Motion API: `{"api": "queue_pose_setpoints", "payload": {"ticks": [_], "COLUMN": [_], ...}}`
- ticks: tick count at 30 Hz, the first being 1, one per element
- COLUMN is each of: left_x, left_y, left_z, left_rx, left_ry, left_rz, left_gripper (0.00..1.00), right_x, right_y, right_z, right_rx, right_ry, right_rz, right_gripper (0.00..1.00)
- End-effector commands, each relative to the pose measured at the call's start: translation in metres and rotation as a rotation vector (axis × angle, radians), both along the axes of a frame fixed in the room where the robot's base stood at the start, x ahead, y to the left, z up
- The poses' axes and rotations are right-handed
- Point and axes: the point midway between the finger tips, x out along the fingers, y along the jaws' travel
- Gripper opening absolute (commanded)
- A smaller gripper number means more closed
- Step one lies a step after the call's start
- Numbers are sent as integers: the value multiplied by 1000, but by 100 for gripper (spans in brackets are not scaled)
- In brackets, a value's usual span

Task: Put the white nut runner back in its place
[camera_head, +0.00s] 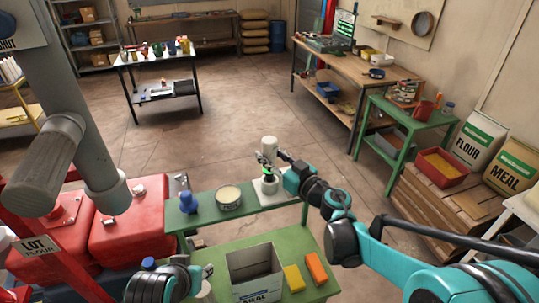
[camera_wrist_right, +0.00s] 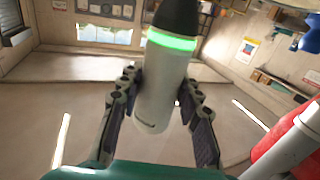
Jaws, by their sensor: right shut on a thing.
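My right gripper (camera_head: 277,163) is shut on the white nut runner (camera_head: 269,147), above the back right corner of the green bench. In the right wrist view the nut runner (camera_wrist_right: 162,95) is a white cylinder with a glowing green ring and a black end, between the fingers of my right gripper (camera_wrist_right: 162,100). A white block-like stand (camera_head: 270,197) is on the bench right below it; I cannot tell whether they touch. My left gripper (camera_head: 206,272) is at the lower left, beside the grey box; its finger opening is unclear.
The green bench (camera_head: 240,236) also holds a blue bottle-like item (camera_head: 188,203), a round tin (camera_head: 228,198), a grey MEAL box (camera_head: 254,272), and yellow (camera_head: 294,278) and orange (camera_head: 316,267) blocks. Red machinery (camera_head: 135,225) stands left. Open floor lies beyond the bench.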

Motion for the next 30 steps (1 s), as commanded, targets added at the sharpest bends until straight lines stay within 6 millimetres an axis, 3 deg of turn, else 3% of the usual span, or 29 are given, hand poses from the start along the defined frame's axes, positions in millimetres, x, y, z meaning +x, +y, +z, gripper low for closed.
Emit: {"api": "queue_pose_setpoints", "payload": {"ticks": [14, 15, 17, 26, 30], "left_x": [0, 0, 0, 0, 0], "left_y": [0, 0, 0, 0, 0], "left_z": [-11, -10, -9, -9, -9], "left_rx": [0, 0, 0, 0, 0], "left_ry": [0, 0, 0, 0, 0], "left_rz": [0, 0, 0, 0, 0], "left_gripper": [37, 37, 37, 37, 37], "right_x": [0, 0, 0, -1, -10], "right_y": [0, 0, 0, -1, -8], "right_z": [-12, -11, -11, -12, -12], "right_rx": [2, 2, 1, -1, 0], "right_ry": [0, 0, 0, 0, 0], "right_rz": [0, 0, 0, 0, -1], "right_gripper": [0, 44, 58, 58, 58]}}
